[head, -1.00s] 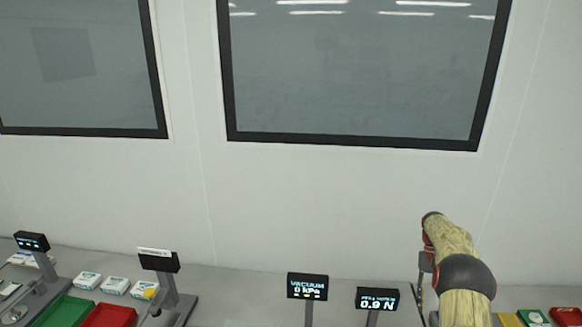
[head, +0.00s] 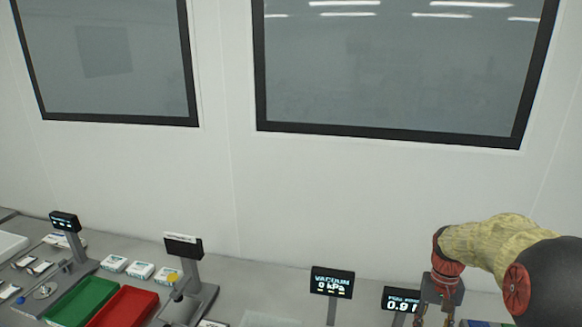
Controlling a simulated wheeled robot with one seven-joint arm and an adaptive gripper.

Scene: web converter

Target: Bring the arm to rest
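My arm (head: 500,243), in a tan sleeve with dark and red joints, reaches in from the lower right of the head view. My gripper (head: 434,318) hangs from the wrist, pointing down, beside the force display at the lower edge. Its fingers are cut off by the bottom of the picture, so I cannot tell whether they are open or shut, or whether they hold anything.
A display reading "VACUUM 0 kPa" (head: 332,282) and a partly covered force display (head: 400,300) stand near my gripper. A green tray (head: 82,302), a red tray (head: 124,308) and white boxes (head: 140,271) are at the left.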

